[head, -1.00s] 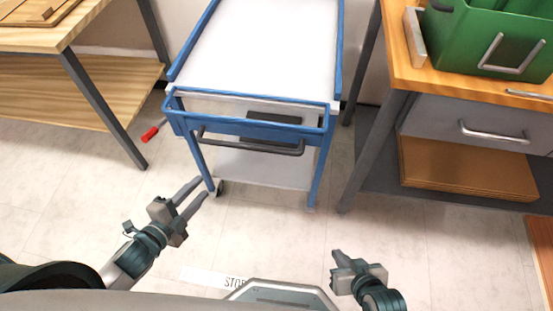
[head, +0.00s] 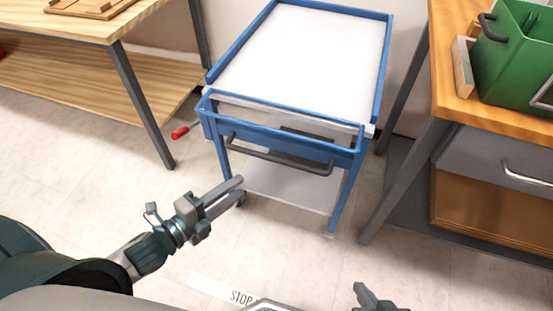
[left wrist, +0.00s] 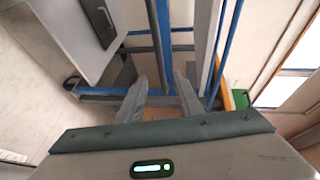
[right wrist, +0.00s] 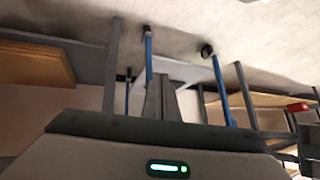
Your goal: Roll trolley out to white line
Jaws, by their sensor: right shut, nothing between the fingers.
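The trolley (head: 300,60) has a blue frame and a white top. It stands between two benches, with its dark handle bar (head: 275,157) on the end facing me. The white line (head: 222,290), marked STOP, lies on the floor near my base, partly hidden by my body. My left gripper (head: 240,188) is open and empty; in the head view it appears just below and left of the handle. Its parted fingers show in the left wrist view (left wrist: 162,85). My right gripper (head: 366,292) is low at the bottom edge; its fingers are shut and empty in the right wrist view (right wrist: 160,85).
A wooden bench (head: 75,28) with a lower shelf stands on the left. A red-ended object (head: 180,132) lies on the floor beside its leg. On the right is a bench (head: 455,95) with a green bin (head: 515,60) and a drawer. The floor before the trolley is clear.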

